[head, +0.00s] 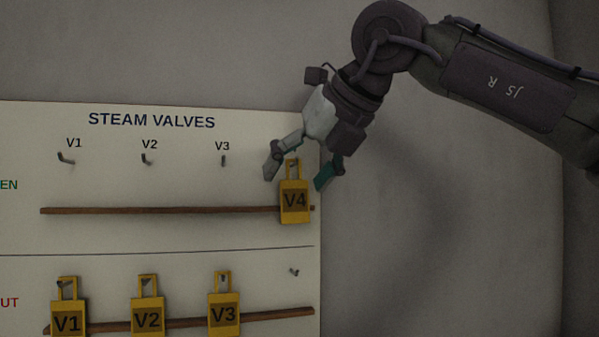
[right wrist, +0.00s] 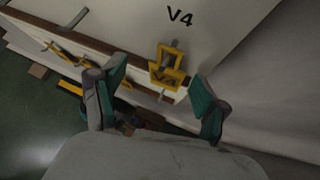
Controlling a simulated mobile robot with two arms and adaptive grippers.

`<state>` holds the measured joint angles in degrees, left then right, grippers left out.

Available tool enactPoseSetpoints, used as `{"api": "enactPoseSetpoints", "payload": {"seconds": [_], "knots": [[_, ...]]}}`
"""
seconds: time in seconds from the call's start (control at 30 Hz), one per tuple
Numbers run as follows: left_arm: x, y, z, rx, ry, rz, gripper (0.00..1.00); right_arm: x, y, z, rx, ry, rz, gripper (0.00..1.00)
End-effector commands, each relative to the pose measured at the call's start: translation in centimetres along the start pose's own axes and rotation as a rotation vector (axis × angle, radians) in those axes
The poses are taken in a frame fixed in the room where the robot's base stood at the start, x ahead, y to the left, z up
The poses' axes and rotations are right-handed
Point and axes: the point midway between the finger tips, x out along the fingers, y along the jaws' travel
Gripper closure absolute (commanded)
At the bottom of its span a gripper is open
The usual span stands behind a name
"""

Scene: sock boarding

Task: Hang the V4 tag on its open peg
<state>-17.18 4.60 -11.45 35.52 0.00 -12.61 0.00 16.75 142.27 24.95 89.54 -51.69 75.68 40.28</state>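The yellow V4 tag (head: 294,203) is upright at the right end of the upper row, in front of the wooden rail. In the right wrist view the tag (right wrist: 167,78) has its loop at a peg (right wrist: 174,43) below the V4 label, and it appears to hang there. My right gripper (head: 295,181) is open, with one finger on each side of the tag. Gaps show between the fingers and the tag in both views. The gripper hides the V4 label and peg in the head view. My left gripper is not in view.
The white STEAM VALVES board (head: 180,185) has empty upper pegs under V1 (head: 66,158), V2 (head: 146,159) and V3 (head: 223,160). Tags V1 (head: 67,322), V2 (head: 147,319) and V3 (head: 223,314) hang below. The lower right peg (head: 294,272) is bare. Plain wall lies right.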

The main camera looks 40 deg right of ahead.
Motion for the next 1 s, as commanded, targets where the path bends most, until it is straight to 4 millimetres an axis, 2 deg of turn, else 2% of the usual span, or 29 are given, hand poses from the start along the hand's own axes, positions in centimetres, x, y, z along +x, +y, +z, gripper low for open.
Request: {"api": "enactPoseSetpoints", "payload": {"seconds": [0.2,0.33,0.73,0.9,1.0], "knots": [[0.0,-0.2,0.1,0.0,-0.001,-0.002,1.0,-0.1,0.0,0.0,0.0,0.0,0.0,0.26],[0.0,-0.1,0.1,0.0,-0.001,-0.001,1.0,-1.1,0.0,0.1,0.001,-0.002,0.0,0.26],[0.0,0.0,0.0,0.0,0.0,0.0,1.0,-9.1,0.0,0.1,0.002,-0.004,0.002,0.26],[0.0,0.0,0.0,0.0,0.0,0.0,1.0,-11.2,0.0,0.0,0.0,-0.001,0.001,0.26],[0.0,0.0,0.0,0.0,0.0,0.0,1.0,-11.8,0.0,0.0,0.0,0.0,0.001,0.26]]}}
